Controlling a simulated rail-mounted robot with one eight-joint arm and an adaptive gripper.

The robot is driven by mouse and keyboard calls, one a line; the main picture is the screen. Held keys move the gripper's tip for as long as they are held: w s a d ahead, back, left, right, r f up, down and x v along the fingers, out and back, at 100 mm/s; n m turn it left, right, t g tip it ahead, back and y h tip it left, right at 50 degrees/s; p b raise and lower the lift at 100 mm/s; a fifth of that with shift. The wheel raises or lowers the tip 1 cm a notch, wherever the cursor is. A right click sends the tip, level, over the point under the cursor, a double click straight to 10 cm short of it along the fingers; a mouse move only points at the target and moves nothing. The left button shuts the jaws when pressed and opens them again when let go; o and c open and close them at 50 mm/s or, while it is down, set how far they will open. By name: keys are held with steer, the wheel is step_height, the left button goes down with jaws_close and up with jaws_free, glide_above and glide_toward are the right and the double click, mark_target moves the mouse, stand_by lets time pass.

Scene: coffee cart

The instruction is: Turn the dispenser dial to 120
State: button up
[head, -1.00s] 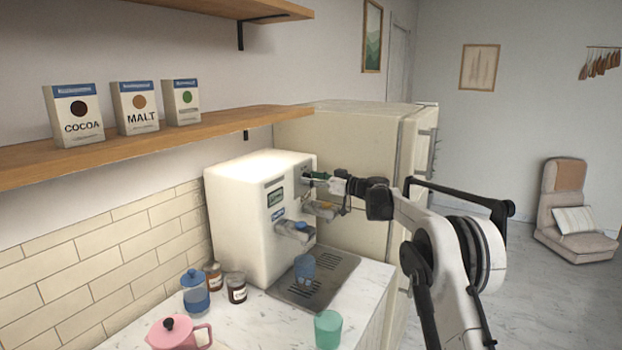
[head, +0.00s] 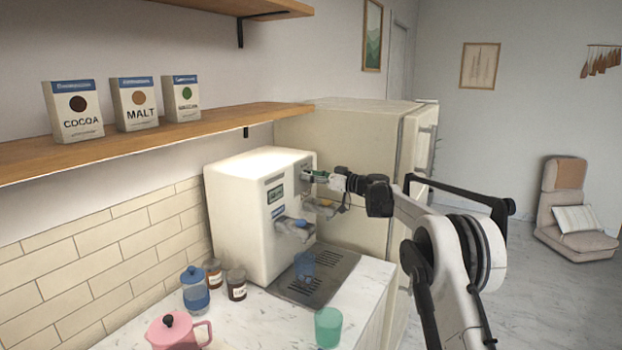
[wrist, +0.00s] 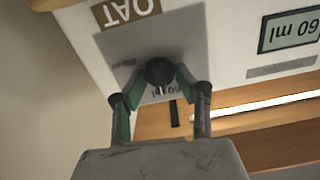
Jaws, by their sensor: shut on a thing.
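The cream dispenser (head: 240,210) stands on the counter. Its black dial (wrist: 160,73) sits on a grey plate under an upside-down OAT label in the wrist view, with a small ml marking partly hidden beside it. My gripper (wrist: 160,76) is shut on the dial, one green finger on each side. A display (wrist: 290,30) to the side appears upside down and reads 60 ml. In the head view, my gripper (head: 312,177) is at the upper front of the dispenser; the dial is hidden there.
A blue cup (head: 304,266) stands on the drip tray (head: 330,280), below the spouts. A green cup (head: 328,328), pink pot (head: 178,335), blue-lidded jar (head: 195,291) and brown jars (head: 236,285) are on the counter. A shelf (head: 200,133) with cartons is above left.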

steer(key=m+b, duration=0.2)
steer(key=m, duration=0.3)
steer(key=shift+f, duration=0.15)
steer(key=m+b, duration=0.2)
steer(key=m, duration=0.3)
steer(key=shift+w+m, duration=0.15)
steer(key=shift+m, duration=0.25)
steer(key=shift+d, duration=0.1)
steer(key=o, duration=1.1)
steer(key=v, duration=1.2)
